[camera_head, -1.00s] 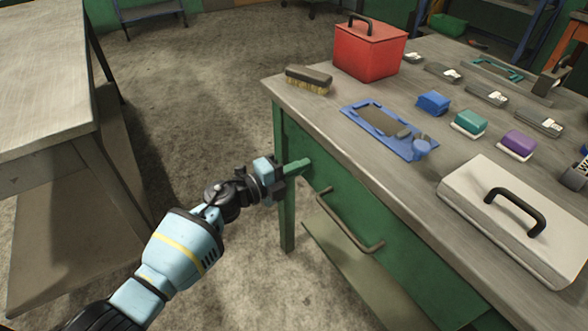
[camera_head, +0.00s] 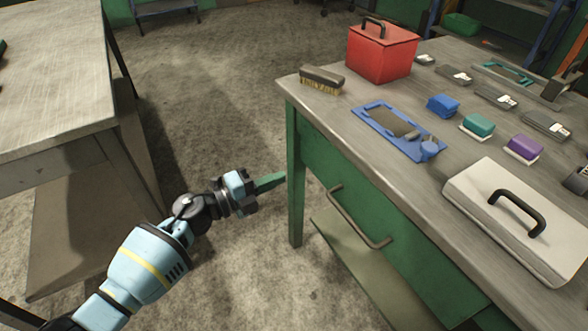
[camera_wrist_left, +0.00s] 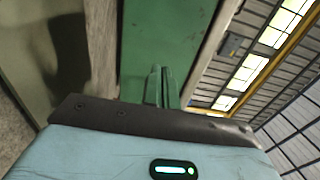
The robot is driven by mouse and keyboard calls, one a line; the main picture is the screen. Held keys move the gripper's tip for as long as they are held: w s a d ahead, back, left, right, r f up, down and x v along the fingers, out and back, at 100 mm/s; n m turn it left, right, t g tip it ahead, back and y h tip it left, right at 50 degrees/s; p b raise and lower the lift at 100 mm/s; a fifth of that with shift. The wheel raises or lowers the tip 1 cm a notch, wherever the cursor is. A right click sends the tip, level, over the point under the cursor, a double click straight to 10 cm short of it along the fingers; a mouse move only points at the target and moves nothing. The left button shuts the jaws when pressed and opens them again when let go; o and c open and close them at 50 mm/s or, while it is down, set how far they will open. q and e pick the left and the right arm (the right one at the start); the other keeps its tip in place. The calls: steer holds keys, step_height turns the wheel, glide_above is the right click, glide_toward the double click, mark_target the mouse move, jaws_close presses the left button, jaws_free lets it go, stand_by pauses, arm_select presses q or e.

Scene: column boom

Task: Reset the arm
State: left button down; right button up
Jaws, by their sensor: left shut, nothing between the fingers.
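My left arm comes in from the lower left in the head view. My left gripper (camera_head: 270,183) is shut and empty, its green fingers together and pointing right. It is beside the green bench's near corner leg, below the level of the benchtop (camera_head: 330,108). A gap to the leg seems small. In the left wrist view the closed fingers (camera_wrist_left: 160,86) show in front of a green surface. My right gripper is not in view.
The benchtop holds a red box (camera_head: 381,54), a brush (camera_head: 322,78), a blue tray (camera_head: 375,118) and a pale case (camera_head: 475,190). A drawer handle (camera_head: 350,215) sticks out of the bench front. Another table (camera_head: 50,75) stands left, with bare floor (camera_head: 225,100) between.

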arm_select(q)
steer(key=v, duration=0.4)
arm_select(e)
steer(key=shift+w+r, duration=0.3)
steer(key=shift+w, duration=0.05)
